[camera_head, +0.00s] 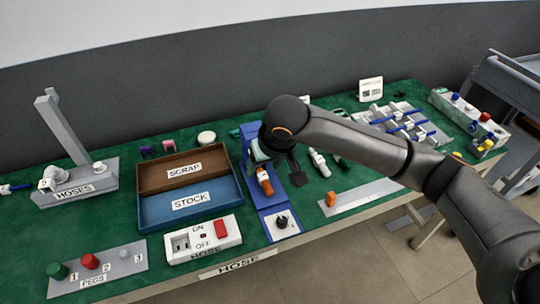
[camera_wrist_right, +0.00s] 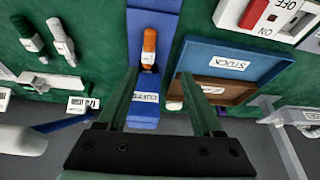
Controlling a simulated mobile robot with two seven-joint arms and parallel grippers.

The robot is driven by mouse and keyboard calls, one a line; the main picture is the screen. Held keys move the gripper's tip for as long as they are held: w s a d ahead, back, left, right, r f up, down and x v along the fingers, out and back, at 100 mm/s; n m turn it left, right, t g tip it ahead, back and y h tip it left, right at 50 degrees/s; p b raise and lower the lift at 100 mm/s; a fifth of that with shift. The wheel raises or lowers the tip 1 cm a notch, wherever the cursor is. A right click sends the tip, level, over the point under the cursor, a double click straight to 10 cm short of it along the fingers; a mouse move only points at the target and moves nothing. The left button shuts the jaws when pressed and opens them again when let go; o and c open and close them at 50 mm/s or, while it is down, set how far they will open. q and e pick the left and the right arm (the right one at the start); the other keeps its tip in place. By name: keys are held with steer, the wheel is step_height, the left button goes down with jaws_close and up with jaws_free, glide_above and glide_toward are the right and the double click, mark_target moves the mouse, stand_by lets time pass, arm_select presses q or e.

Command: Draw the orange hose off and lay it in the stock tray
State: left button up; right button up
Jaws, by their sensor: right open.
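In the right wrist view the orange hose (camera_wrist_right: 149,48) lies ahead of the open fingers, beyond a blue block labelled CUFFS (camera_wrist_right: 145,112). My right gripper (camera_head: 277,165) hangs above the back of the stand, open and empty. In the right wrist view my right gripper (camera_wrist_right: 158,75) spans the blue block, apart from the hose. The blue stock tray (camera_head: 148,219) is left of the stand and looks empty; it also shows in the wrist view (camera_wrist_right: 205,47). My left gripper is out of view.
The brown scrap tray (camera_head: 145,180) adjoins the stock tray's back. An ON/OFF switch box (camera_head: 203,240) stands in front. A HOSES stand (camera_head: 75,186) is at the left. An orange block (camera_head: 331,198) sits on a grey strip at the right. My right arm hides part of the table.

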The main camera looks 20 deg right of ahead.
mark_target(268, 186)
steer(key=shift+m+h, duration=0.3)
steer(key=x, duration=0.3)
steer(key=w+d+b+x, duration=0.1)
steer(key=x, duration=0.6)
steer(key=shift+w+d+r, duration=0.1)
steer(key=shift+w+d, duration=0.15)
steer(key=shift+d, duration=0.05)
steer(key=shift+w+f+b, duration=0.25)
steer(key=shift+f+b, duration=0.05)
steer(key=shift+f, duration=0.25)
steer(key=shift+c, duration=0.3)
jaws_close()
steer(key=shift+s+p, duration=1.8)
steer(key=shift+p, duration=0.3)
steer(key=shift+d, duration=0.1)
